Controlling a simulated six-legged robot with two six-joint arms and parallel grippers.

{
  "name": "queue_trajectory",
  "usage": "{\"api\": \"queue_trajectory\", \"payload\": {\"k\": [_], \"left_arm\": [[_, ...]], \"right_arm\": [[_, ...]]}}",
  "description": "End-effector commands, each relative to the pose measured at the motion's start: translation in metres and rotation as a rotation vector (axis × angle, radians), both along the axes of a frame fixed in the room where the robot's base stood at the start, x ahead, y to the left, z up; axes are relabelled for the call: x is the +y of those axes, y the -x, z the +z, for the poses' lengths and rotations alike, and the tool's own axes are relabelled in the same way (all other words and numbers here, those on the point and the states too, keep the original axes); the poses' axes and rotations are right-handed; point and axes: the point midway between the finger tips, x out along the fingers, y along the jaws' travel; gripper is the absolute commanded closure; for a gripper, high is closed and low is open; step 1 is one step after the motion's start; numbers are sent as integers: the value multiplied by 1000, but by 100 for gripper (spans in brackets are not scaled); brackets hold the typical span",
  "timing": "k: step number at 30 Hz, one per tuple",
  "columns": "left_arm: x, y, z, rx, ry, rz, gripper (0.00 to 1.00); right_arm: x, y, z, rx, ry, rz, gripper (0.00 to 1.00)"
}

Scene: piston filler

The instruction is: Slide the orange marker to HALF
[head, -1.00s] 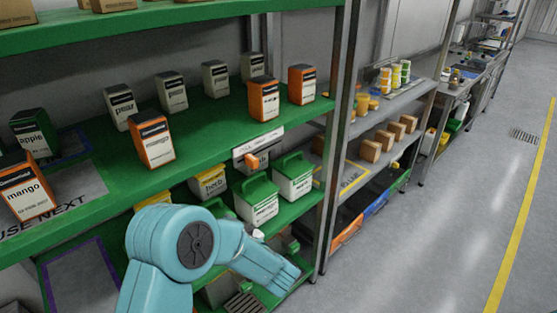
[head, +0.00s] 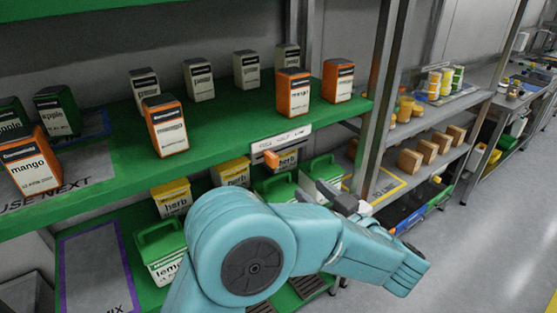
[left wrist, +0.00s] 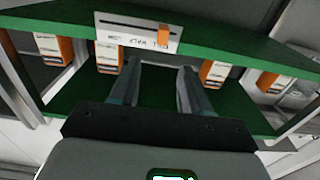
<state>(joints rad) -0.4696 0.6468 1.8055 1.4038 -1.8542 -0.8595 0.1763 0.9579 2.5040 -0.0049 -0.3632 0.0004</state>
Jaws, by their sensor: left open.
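The orange marker (head: 271,159) sits on the white level strip (head: 292,136) at the green shelf's front edge. It is at the strip's left end, by the word FULL; HALF is in the middle and LOW at the right. In the left wrist view, which looks upside down, the marker (left wrist: 164,34) is near the right end of the strip's dark slot. My left gripper (left wrist: 161,67) is open and empty there, its fingers pointing towards the strip and apart from the marker. In the head view my left arm hides most of that gripper. My right gripper is not in view.
Orange mango cartons (head: 293,94) and grey cartons stand on the shelf (head: 225,125) above the strip. Yellow herb boxes (head: 231,171) and green-lidded boxes sit on the lower shelf behind my arm. A steel upright (head: 383,95) stands right of the strip. Floor is clear at the right.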

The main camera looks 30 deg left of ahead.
Motion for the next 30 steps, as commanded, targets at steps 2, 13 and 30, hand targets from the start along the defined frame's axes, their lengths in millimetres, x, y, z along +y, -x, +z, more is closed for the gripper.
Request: {"api": "queue_trajectory", "payload": {"k": [2,13,30], "left_arm": [[16,-5,2,1,1,5,53],[96,-42,3,1,0,3,53],[138,-62,0,1,0,-3,53]], "right_arm": [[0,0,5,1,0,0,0],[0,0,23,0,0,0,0],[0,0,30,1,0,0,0]]}}
